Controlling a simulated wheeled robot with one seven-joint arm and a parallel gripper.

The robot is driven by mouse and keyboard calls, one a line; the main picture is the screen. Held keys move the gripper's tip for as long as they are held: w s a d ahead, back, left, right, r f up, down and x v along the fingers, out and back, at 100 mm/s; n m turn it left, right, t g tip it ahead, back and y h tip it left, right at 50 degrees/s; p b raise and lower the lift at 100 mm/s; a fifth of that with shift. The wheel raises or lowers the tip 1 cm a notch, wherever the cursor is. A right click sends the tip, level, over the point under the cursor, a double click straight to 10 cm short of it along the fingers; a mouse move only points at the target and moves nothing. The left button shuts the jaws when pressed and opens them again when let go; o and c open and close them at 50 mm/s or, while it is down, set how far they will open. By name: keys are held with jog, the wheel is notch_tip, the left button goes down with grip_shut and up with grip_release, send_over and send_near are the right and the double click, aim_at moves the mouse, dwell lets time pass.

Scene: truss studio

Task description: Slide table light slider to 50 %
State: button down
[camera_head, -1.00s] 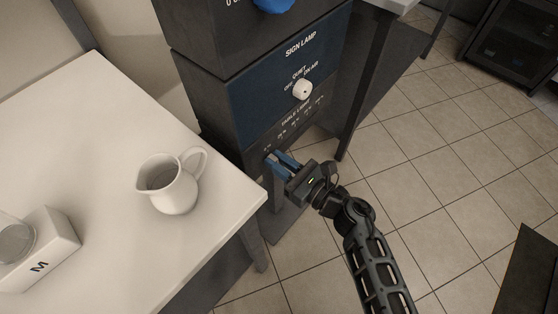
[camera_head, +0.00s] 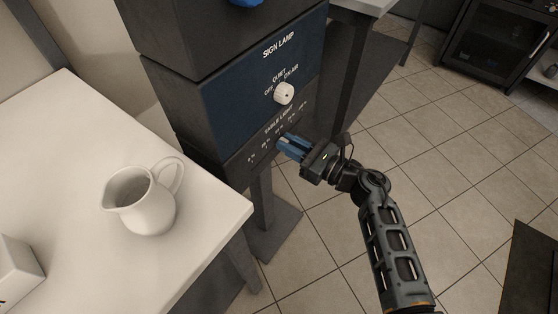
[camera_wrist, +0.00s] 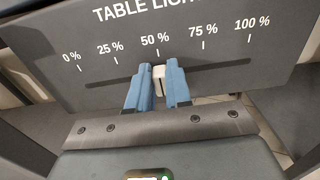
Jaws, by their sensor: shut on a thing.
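The table light panel (camera_head: 262,150) is a dark face with a printed scale from 0 % to 100 %, and it fills the top of the wrist view (camera_wrist: 110,45). A white slider knob (camera_wrist: 158,72) sits in its horizontal slot, just below the 50 % tick. My gripper (camera_wrist: 159,70) has blue fingers, one on each side of the knob, and is shut on it. In the head view my gripper (camera_head: 285,144) reaches the panel's lower part near the middle of the scale; the knob is hidden there.
The sign lamp panel (camera_head: 262,75) with a white rotary knob (camera_head: 284,93) is just above. A white table (camera_head: 90,255) with a white jug (camera_head: 145,203) stands at the left. Tiled floor (camera_head: 430,150) is open at the right.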

jog(key=c, duration=1)
grip_release()
jog(key=shift+c, duration=0.2)
jog(key=shift+d, duration=0.1)
jog(key=v, duration=0.7)
jog(key=shift+s+d, duration=0.25)
